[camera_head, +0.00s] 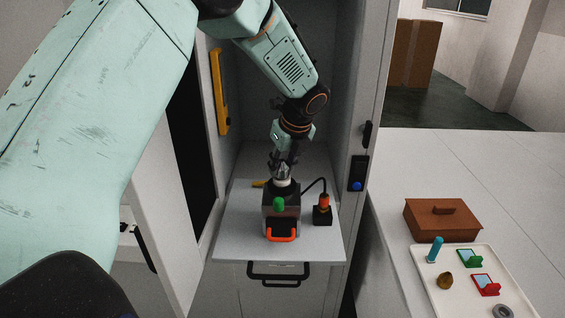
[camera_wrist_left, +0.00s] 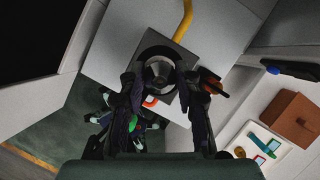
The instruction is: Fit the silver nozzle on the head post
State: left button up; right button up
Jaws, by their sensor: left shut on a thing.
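The silver nozzle (camera_head: 283,171) is in the grasp of my left gripper (camera_head: 285,163), directly above the dark boxy unit (camera_head: 270,216) on the pull-out shelf. In the left wrist view the nozzle (camera_wrist_left: 158,70) shows as a silver round between the fingers of my left gripper (camera_wrist_left: 159,82), with a dark ring around it. The head post is hidden under the nozzle and fingers. I cannot tell whether the nozzle is seated on it or just above it. My right gripper is in neither view.
The unit has a green knob (camera_head: 279,203) and an orange handle (camera_head: 281,236). A cable runs to a small black socket block (camera_head: 322,215) beside it. Cabinet walls stand close on both sides. At right, a brown box (camera_head: 442,220) and a white tray (camera_head: 430,281) with small items stand on a counter.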

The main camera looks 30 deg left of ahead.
pick_arm(q)
jog(key=shift+s+a+f, duration=0.1)
jog(key=shift+f, duration=0.1)
jog(key=shift+f, duration=0.1)
dwell(0.4)
jog(key=o, duration=1.2)
jog(key=shift+r, duration=0.2)
jog(key=v, duration=1.1)
jog(key=shift+r, duration=0.25)
